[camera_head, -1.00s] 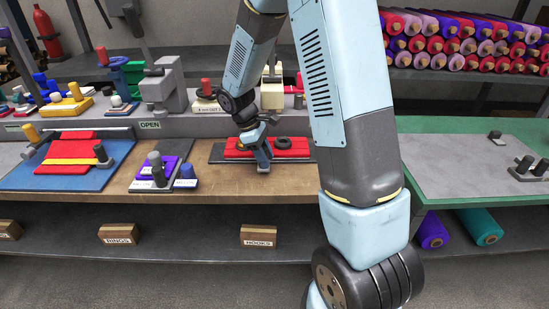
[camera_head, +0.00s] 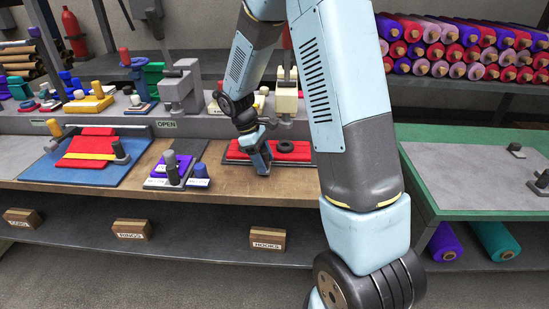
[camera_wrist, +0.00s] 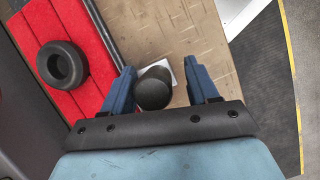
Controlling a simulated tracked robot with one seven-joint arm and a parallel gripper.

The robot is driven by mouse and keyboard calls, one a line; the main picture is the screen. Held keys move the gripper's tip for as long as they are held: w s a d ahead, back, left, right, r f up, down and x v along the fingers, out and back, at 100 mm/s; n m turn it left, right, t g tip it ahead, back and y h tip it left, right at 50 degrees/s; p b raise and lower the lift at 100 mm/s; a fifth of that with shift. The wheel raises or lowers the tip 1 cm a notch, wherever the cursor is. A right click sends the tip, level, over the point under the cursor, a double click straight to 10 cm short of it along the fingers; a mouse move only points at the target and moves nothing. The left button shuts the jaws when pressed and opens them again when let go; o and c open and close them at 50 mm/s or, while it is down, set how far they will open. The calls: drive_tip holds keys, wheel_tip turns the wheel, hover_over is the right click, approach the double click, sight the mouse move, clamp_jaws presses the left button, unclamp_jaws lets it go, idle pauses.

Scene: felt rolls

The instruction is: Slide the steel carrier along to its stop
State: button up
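My gripper (camera_head: 261,166) is low over the front edge of a dark grey tray (camera_head: 232,157) with red felt (camera_head: 296,155) on the middle bench. In the wrist view its blue fingers (camera_wrist: 162,68) are apart, one on each side of a dark round knob (camera_wrist: 153,90). The knob looks nearer the left finger, with a gap to the right one; contact is unclear. A white patch shows behind the knob. A black ring (camera_wrist: 62,63) lies on the red felt, left of the fingers. I cannot tell for certain which part is the steel carrier; the knob's base is hidden.
A small purple-felt fixture with dark posts (camera_head: 171,165) stands left of my gripper. Farther left is a blue board (camera_head: 45,171) with red felt and a yellow strip. A green-edged table (camera_head: 455,180) stands at right. Bare wood (camera_wrist: 175,30) lies beyond the fingers.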

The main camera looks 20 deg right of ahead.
drive_tip(key=v, duration=1.3)
drive_tip(key=shift+r, duration=0.3)
drive_tip(key=shift+w, duration=0.1)
drive_tip(key=s+d+r+m+t+y, duration=0.2)
drive_tip(key=s+d+r+m+t, duration=0.25)
drive_tip(key=s+r, duration=0.7)
drive_tip(key=s+d+r+m+t+y, duration=0.1)
drive_tip(key=s+m+t, duration=0.3)
drive_tip(key=s, duration=1.1)
drive_tip(key=shift+s+d+r+m+y, duration=0.2)
drive_tip(key=shift+d+r+m+y, duration=0.25)
drive_tip(key=shift+m, duration=0.5)
